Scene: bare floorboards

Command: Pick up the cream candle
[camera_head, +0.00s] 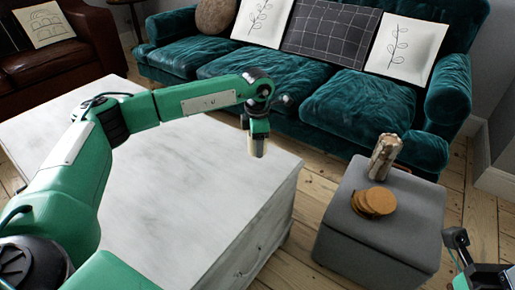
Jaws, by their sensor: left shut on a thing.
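My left gripper (258,138) reaches in from the left over the white table and points down near its far right corner. It is shut on the cream candle (257,149), a small pale piece that shows below the fingers. Much of the candle is hidden by the gripper. I cannot tell whether its lower end is clear of the tabletop. My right gripper (457,245) shows only in part at the lower right edge, beside the grey ottoman, and its fingers are too unclear to judge.
The white table (190,205) is otherwise bare. A grey ottoman (405,215) at right holds a stack of round tan coasters (375,202) and an upright pale, wood-like object (384,157). A teal sofa (320,95) with cushions stands behind; a brown leather seat (95,45) is at upper left.

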